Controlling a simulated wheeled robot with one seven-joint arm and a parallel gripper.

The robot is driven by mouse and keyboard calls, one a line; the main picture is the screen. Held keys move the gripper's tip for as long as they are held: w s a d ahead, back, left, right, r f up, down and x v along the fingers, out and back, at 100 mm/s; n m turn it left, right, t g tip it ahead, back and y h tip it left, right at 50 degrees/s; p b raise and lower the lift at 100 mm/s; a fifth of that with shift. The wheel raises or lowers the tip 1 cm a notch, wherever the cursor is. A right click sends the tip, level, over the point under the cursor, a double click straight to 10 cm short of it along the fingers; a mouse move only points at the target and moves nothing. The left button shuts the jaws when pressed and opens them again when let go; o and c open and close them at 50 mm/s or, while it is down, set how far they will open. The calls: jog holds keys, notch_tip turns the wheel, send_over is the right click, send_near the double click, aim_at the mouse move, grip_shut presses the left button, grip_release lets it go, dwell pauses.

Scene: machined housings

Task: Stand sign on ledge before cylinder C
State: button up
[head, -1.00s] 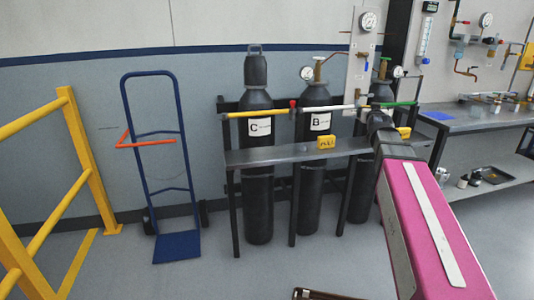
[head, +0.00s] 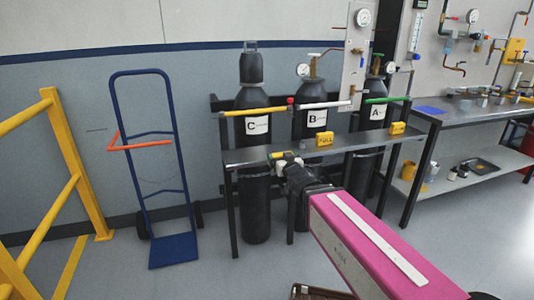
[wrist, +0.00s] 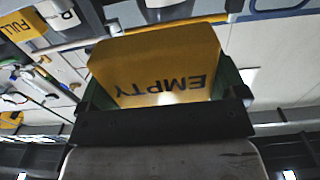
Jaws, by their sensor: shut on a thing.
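My gripper (head: 283,159) is shut on a yellow sign marked EMPTY (wrist: 155,65), which shows upside down in the wrist view between the two jaws. In the head view the gripper and sign are at the ledge's front edge, just right of cylinder C (head: 254,104). Only a small part of the sign shows there, and I cannot tell whether it touches the ledge. The grey ledge (head: 362,141) runs in front of the cylinders. Cylinder C is dark with a white C label and a cap on top. The ledge directly before it looks bare.
A yellow FULL sign (head: 324,139) stands on the ledge before cylinder B (head: 311,92), and another yellow sign (head: 397,128) before cylinder A (head: 374,108). A blue hand truck (head: 172,250) and yellow railing (head: 75,165) are at left. A workbench (head: 470,113) is at right.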

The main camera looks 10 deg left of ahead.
jog(key=shift+a+f, duration=0.1)
jog(key=shift+a, duration=0.2)
jog(key=shift+w+a, duration=0.2)
jog(key=shift+w, duration=0.05)
jog(key=x, duration=1.6)
jog(key=shift+w+a, duration=0.2)
jog(key=shift+w, duration=0.05)
jog(key=shift+w+a+f, duration=0.1)
jog(key=shift+w+f, duration=0.05)
jog(key=shift+f, duration=0.6)
jog(key=o, duration=0.6)
jog(key=shift+f, duration=0.1)
jog(key=shift+o, duration=0.2)
